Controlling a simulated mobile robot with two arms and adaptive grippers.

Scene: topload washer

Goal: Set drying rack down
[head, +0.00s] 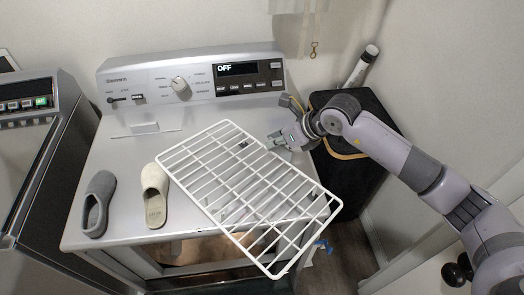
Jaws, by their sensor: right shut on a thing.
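The drying rack (245,185) is a white wire grid in the head view. It lies diagonally across the right part of the washer top (120,230), and its near end reaches out past the front edge. I cannot tell whether it touches the top. My right gripper (277,146) is at the rack's far right edge, shut on it. Its fingertips are small and partly hidden by the gripper body. My left gripper is not in view.
A grey slipper (97,203) and a cream slipper (154,195) stand left of the rack on the washer top. The control panel (195,83) rises behind. A black bin (345,165) stands to the right, and another machine (35,150) to the left.

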